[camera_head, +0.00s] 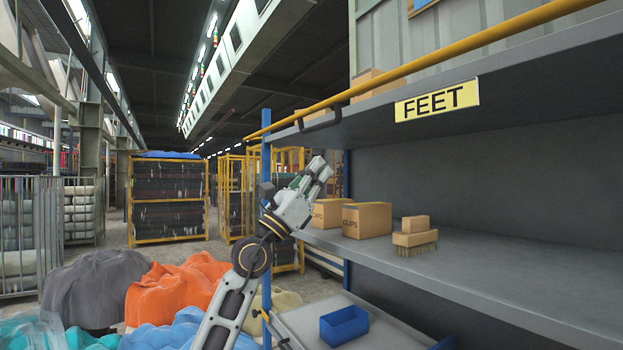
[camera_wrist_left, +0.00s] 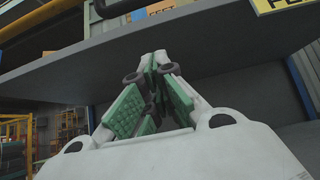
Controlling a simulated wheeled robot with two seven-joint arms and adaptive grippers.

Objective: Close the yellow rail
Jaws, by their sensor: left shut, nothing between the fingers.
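The yellow rail (camera_head: 480,42) runs along the front of the upper shelf, just above its edge, and extends past the blue post on the left. A yellow FEET label (camera_head: 437,101) is on the shelf edge below it. My left gripper (camera_head: 323,164) is shut and empty, pointing up and to the right, below the upper shelf and the rail's left part. In the left wrist view, the green-padded fingers (camera_wrist_left: 154,62) are together, under the shelf edge. A yellow bar shows there at upper left; I cannot tell if it is the rail. My right gripper is not in view.
The middle shelf (camera_head: 500,275) holds cardboard boxes (camera_head: 367,220) and a brush (camera_head: 414,240), right of my left gripper. A blue bin (camera_head: 344,325) sits on the lower tray. The blue post (camera_head: 266,200) stands close beside my left arm. Coloured sacks (camera_head: 170,290) lie at lower left.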

